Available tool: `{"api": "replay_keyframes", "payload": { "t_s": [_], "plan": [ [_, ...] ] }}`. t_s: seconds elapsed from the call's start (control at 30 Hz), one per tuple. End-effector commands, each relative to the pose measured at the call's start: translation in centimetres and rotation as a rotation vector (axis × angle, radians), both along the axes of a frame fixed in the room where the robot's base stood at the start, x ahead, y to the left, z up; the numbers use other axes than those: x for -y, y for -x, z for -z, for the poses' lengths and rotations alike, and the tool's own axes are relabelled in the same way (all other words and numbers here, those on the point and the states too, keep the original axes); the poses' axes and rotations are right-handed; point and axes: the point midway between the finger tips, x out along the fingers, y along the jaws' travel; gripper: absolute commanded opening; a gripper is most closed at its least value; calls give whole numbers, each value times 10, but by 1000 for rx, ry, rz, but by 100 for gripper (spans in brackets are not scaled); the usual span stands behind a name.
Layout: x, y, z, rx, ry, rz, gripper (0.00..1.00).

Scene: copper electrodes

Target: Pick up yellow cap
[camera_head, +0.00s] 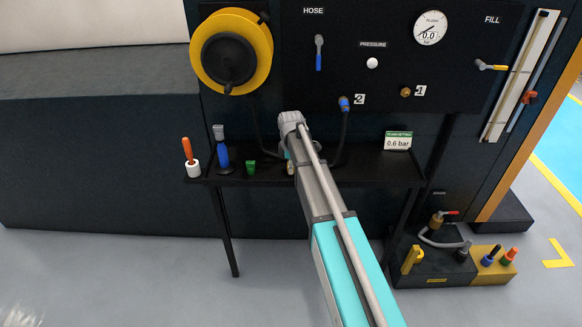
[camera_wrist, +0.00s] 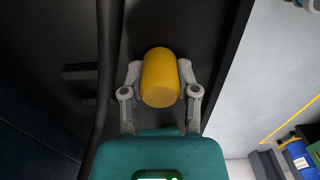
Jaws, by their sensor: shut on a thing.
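The yellow cap (camera_wrist: 160,80) is a plain yellow cylinder in the middle of the wrist view. My gripper (camera_wrist: 160,72) has one grey finger on each side of it and is shut on it. A dark surface lies behind the cap; I cannot tell whether the cap touches it. In the head view my arm reaches to the black shelf (camera_head: 345,179) below the panel, and its end hides most of the gripper and the cap.
On the shelf stand a red-handled tool in a white base (camera_head: 193,165), a blue bottle-like item (camera_head: 222,155), a green cup (camera_head: 251,168) and a 0.6 bar sign (camera_head: 397,141). A hose reel (camera_head: 262,45) and dark hoses hang close by. A block with coloured plugs (camera_head: 488,273) sits lower right.

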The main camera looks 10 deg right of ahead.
Motion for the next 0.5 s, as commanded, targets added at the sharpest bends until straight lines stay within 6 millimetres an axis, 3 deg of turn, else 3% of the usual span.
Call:
{"api": "replay_keyframes", "payload": {
  "t_s": [0.43, 0.5],
  "plan": [
    [0, 0, -34, 0, 0, 0, 8],
    [0, 9, -42, 0, 0, 0, 8]
  ]
}}
